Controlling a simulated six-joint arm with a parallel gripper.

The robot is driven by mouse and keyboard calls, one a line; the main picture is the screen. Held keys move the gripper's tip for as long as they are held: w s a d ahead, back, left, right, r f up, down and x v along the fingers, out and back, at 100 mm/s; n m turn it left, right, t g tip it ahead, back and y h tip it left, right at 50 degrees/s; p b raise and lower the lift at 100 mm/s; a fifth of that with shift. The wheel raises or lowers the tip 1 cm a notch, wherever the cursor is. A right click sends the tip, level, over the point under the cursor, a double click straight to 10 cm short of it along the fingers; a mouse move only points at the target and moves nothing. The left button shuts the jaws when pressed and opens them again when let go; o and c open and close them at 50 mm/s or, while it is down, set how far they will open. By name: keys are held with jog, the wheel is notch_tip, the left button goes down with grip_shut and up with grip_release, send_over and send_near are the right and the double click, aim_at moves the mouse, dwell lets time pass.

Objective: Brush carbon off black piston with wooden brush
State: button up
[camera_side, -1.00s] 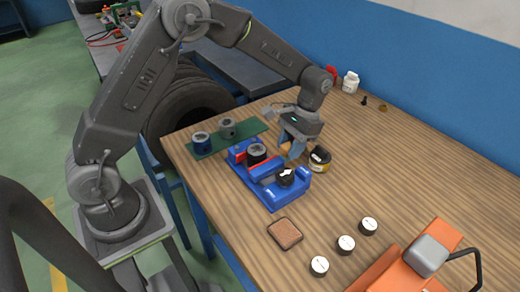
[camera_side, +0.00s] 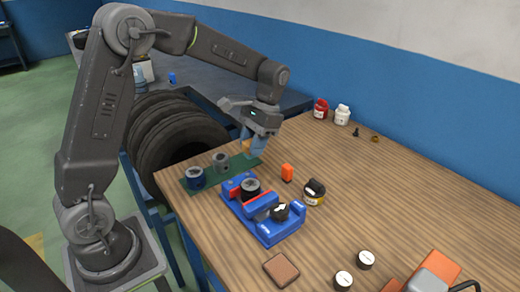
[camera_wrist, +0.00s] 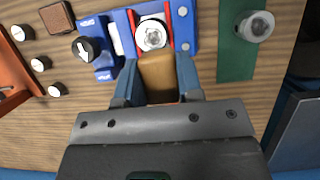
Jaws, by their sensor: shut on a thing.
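My gripper (camera_side: 256,148) is shut on the wooden brush, a tan block that shows between the fingers in the wrist view (camera_wrist: 160,75). In the side view the brush (camera_side: 246,147) is mostly hidden by the fingers, near the far end of the green mat. The black piston (camera_side: 249,188) stands upright in the blue vise with red jaws (camera_side: 262,231); its pale round top shows in the wrist view (camera_wrist: 151,35), just beyond the brush's tip. Whether the brush touches it cannot be told there; in the side view they are apart. The bristles are hidden.
A blue piston (camera_side: 195,178) and a grey piston (camera_side: 221,163) stand on the green mat (camera_side: 238,169). An orange block (camera_side: 287,172) and a dark-lidded jar (camera_side: 314,192) are right of the vise. A brown pad (camera_side: 281,270) and white-topped discs (camera_side: 366,260) lie nearer.

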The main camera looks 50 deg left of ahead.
aim_at(249, 180)
notch_tip(249, 180, down, 8)
jog(key=shift+r, duration=0.25)
jog(key=shift+s+d+f, duration=0.1)
jog(key=shift+s+d, duration=0.8)
jog(key=shift+s, duration=0.3)
jog(key=shift+s+d, duration=0.85)
jog(key=shift+s, duration=0.35)
jog(key=shift+c, duration=0.3)
jog(key=shift+w+a, duration=0.55)
jog(key=shift+w, duration=0.3)
jog(key=shift+w+a, duration=0.6)
jog(key=shift+w, duration=0.25)
jog(key=shift+w+a, duration=0.55)
jog(key=shift+w, duration=0.3)
jog(key=shift+s+d, duration=0.9)
jog(key=shift+s, duration=0.3)
jog(key=shift+s+d, duration=0.85)
jog(key=shift+s, duration=0.35)
jog(key=shift+w+a, duration=0.85)
jog(key=shift+w, duration=0.3)
jog(key=shift+w+a, duration=0.8)
jog(key=shift+w, duration=0.3)
jog(key=shift+w+a, duration=0.1)
jog(key=shift+w, duration=0.05)
jog(key=shift+r, duration=4.15)
